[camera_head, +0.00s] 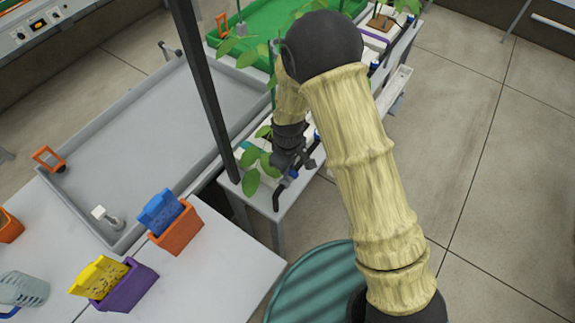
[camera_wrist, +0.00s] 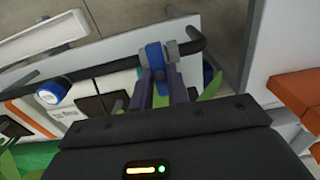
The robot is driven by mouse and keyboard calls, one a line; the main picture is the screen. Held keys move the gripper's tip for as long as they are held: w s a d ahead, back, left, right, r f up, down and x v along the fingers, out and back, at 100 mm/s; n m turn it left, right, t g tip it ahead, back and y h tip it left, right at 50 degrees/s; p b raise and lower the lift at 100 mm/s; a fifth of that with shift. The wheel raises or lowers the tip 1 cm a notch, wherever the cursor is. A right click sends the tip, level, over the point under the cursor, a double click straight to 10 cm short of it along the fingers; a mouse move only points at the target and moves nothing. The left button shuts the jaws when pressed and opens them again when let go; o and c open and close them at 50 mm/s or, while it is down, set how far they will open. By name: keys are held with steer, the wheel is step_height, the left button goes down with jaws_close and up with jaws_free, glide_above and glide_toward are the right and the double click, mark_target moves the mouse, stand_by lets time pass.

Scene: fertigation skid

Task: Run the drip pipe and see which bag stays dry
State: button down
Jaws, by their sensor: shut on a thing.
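My gripper (camera_head: 291,168) reaches down to the near end of the bench with the plant bags. In the wrist view its fingers (camera_wrist: 165,84) are closed on a blue valve handle (camera_wrist: 153,56), which sits on the black drip pipe (camera_wrist: 92,70). In the head view the blue handle (camera_head: 292,174) shows just under the gripper, and the pipe's bent end (camera_head: 277,199) shows beside it. White grow bags with an orange band (camera_wrist: 28,116) lie beside the pipe, partly hidden by my gripper. Leafy plants (camera_head: 251,172) stand around it. I cannot make out any water.
A second blue knob (camera_wrist: 52,92) sits near the bags. A black post (camera_head: 203,85) rises left of my arm. A grey tray (camera_head: 135,130), an orange bin (camera_head: 177,237) and a purple bin (camera_head: 124,290) are at left. The floor at right (camera_head: 500,190) is clear.

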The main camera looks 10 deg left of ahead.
steer(key=shift+w+r, duration=0.1)
steer(key=c, duration=1.4)
jaws_free()
steer(key=shift+o, duration=0.2)
step_height(320, 180, up, 17)
steer(key=b, duration=0.2)
steer(key=shift+r, duration=0.2)
steer(key=shift+d, duration=0.1)
steer(key=s+d+m+t, duration=0.1)
steer(key=d+m, duration=0.3)
steer(key=d, duration=0.4)
steer(key=s+d+m, duration=0.4)
steer(key=d+m, duration=0.1)
steer(key=d, duration=0.4)
steer(key=s+d+m+t, duration=0.1)
steer(key=d+m, duration=0.3)
steer(key=d, duration=0.4)
steer(key=shift+s+d+r+t, duration=0.25)
steer(key=shift+s+r+t, duration=0.05)
steer(key=shift+s, duration=0.6)
